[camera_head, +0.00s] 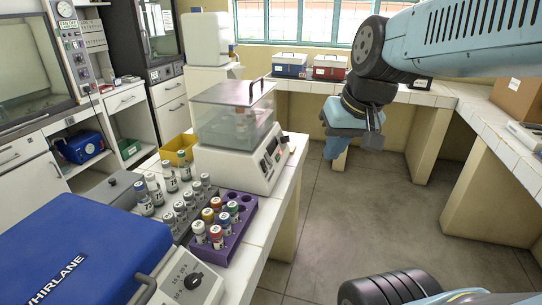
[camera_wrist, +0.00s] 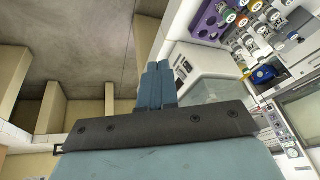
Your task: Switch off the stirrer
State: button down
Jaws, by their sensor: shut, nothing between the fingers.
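The stirrer appears to be the white benchtop unit (camera_head: 235,165) with a clear box cover, near the right edge of the tiled bench. Its sloped front panel carries a dark display with red digits and a small knob or button (camera_head: 292,149) at the right end. The unit also shows in the wrist view (camera_wrist: 198,62), right of my fingers. My gripper (camera_head: 337,165) is to the right of the unit, over the aisle, apart from it and pointing down. In the wrist view its two blue fingers (camera_wrist: 157,68) are together and empty. The switch setting is too small to tell.
A purple rack (camera_head: 238,232) with colour-capped vials stands in front of the unit, beside several grey-capped vials. A blue-lidded WHIRLANE machine (camera_head: 75,245) fills the front left. Blue (camera_head: 289,66) and red (camera_head: 329,68) boxes sit on the back bench. The aisle floor is clear.

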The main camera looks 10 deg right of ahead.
aim_at(271, 161)
jog(key=w+d+f+m+y, duration=0.2)
jog(key=w+f+y, duration=0.1)
jog(key=w, duration=0.4)
jog(key=w+d+f+m+t+y, duration=0.1)
jog(key=w+d+f+m+y, duration=0.1)
jog(key=w+f, duration=0.3)
jog(key=w+d+f+m+y, duration=0.1)
jog(key=w+d+f+y, duration=0.1)
jog(key=w, duration=0.9)
notch_tip(271, 161, down, 2)
jog(key=shift+d+f+m+y, duration=0.15)
jog(key=shift+m+y, duration=0.25)
jog(key=shift+y, duration=0.4)
jog(key=x, duration=1.4)
jog(key=shift+w, duration=0.15)
